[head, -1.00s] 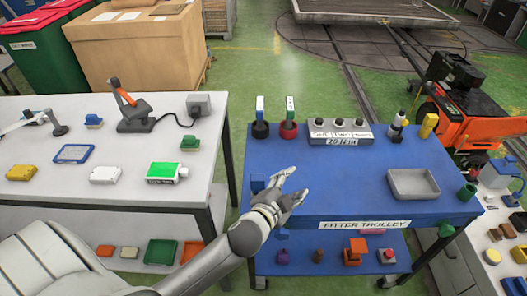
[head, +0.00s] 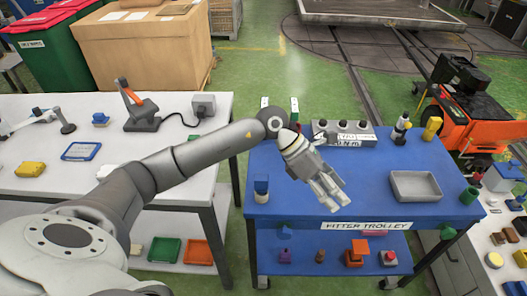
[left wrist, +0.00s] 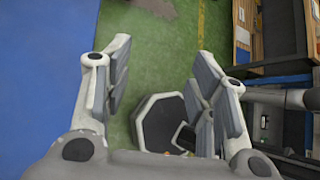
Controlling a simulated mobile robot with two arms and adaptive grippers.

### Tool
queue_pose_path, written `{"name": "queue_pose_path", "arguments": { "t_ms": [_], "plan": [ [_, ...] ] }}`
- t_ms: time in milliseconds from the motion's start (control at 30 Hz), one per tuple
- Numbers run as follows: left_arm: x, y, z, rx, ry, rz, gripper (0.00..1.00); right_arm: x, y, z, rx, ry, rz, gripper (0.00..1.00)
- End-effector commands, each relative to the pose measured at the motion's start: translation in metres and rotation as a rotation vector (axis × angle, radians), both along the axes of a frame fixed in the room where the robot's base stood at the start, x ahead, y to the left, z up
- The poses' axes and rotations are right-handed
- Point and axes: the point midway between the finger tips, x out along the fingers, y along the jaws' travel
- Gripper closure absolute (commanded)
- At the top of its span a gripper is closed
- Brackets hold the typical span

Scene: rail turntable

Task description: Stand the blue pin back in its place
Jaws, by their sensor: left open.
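A small blue upright piece (head: 261,188) stands at the front left corner of the blue trolley (head: 400,150); I cannot tell whether it is the blue pin. My left gripper (head: 332,192) is above the trolley's middle left, open and empty, with fingers pointing down and right. In the left wrist view its spread fingers (left wrist: 165,90) have nothing between them. My right gripper is not in view.
A grey box with several knobs (head: 345,133) stands at the trolley's back. A grey tray (head: 415,186), a small bottle (head: 401,129), a yellow piece (head: 432,128) and a green cup (head: 468,195) are to the right. A white bench (head: 60,120) stands on the left.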

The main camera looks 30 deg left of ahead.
Motion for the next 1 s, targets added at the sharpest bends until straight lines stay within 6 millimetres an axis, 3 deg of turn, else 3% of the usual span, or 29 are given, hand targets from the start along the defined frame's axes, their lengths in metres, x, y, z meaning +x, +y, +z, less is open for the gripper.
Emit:
{"name": "queue_pose_path", "arguments": {
  "t_ms": [33,200,300,400,500,667,1000],
  "plan": [
    [0.006,0.029,-0.004,0.126,-0.012,-0.021,0.48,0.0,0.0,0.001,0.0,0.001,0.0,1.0],
    [0.012,0.129,-0.007,0.515,0.015,-0.057,0.48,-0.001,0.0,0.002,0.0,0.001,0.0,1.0],
    [0.011,0.174,0.001,0.672,0.05,-0.055,0.48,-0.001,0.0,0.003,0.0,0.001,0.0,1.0],
    [0.009,0.202,0.008,0.769,0.077,-0.047,0.48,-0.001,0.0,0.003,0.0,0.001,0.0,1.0],
    [0.007,0.215,0.011,0.811,0.095,-0.043,0.48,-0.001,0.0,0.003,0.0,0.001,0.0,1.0],
    [0.006,0.217,-0.002,0.817,0.101,-0.045,0.48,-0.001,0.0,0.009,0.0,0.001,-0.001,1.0],
    [0.006,0.215,-0.062,0.813,0.101,-0.046,0.48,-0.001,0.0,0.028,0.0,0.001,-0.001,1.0]
  ]
}}
